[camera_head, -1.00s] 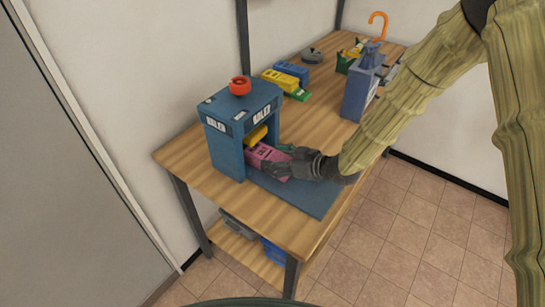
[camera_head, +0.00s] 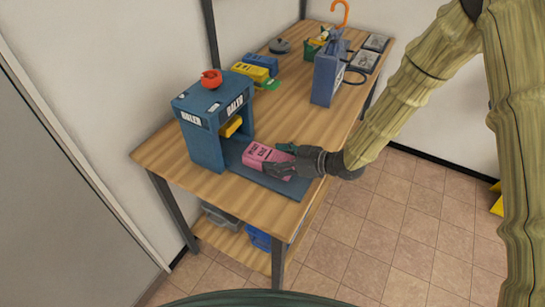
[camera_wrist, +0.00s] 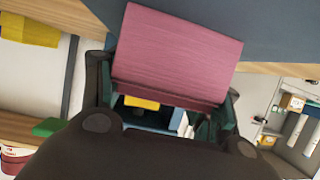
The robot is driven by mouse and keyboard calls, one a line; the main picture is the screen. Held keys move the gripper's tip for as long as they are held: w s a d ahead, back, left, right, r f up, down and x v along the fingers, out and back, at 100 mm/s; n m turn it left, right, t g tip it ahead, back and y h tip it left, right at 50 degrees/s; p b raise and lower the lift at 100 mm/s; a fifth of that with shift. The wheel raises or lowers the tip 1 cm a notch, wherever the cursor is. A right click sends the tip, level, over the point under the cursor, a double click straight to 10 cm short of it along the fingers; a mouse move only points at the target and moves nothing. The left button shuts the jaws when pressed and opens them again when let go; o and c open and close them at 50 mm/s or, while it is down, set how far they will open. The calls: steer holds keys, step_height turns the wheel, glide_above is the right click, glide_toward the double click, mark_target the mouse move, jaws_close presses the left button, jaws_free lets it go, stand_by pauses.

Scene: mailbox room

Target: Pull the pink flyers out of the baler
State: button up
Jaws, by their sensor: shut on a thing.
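The pink flyers (camera_head: 267,158) are a pink bundle with dark print, lying over the blue tray (camera_head: 290,189) in front of the baler. The blue baler (camera_head: 208,147) has a red knob on top and a yellow part (camera_head: 231,126) in its opening. My gripper (camera_head: 284,161) is shut on the pink flyers at the end away from the baler. The bundle is clear of the baler's opening. In the wrist view the pink flyers (camera_wrist: 178,52) show between the fingers of my gripper (camera_wrist: 168,95). I cannot tell whether the bundle touches the tray.
Yellow (camera_head: 247,72) and blue (camera_head: 261,64) bundles lie behind the baler on the wooden table (camera_head: 160,153). A blue-grey box (camera_head: 326,78) stands further right. A shelf below holds bins (camera_head: 258,238). Bare tabletop lies between the baler and the blue-grey box.

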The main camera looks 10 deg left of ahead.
steer(key=shift+s+d+f, duration=0.1)
steer(key=shift+s+d, duration=0.15)
steer(key=shift+d, duration=0.35)
steer(key=shift+s+d+f, duration=0.1)
steer(key=shift+s+d, duration=0.1)
steer(key=shift+d, duration=0.35)
steer(key=o, duration=1.4)
steer(key=shift+w, duration=0.1)
steer(key=shift+r, duration=0.1)
steer(key=shift+d+r, duration=0.1)
steer(key=shift+d, duration=0.1)
steer(key=v, duration=1.1)
steer(key=shift+d, duration=0.25)
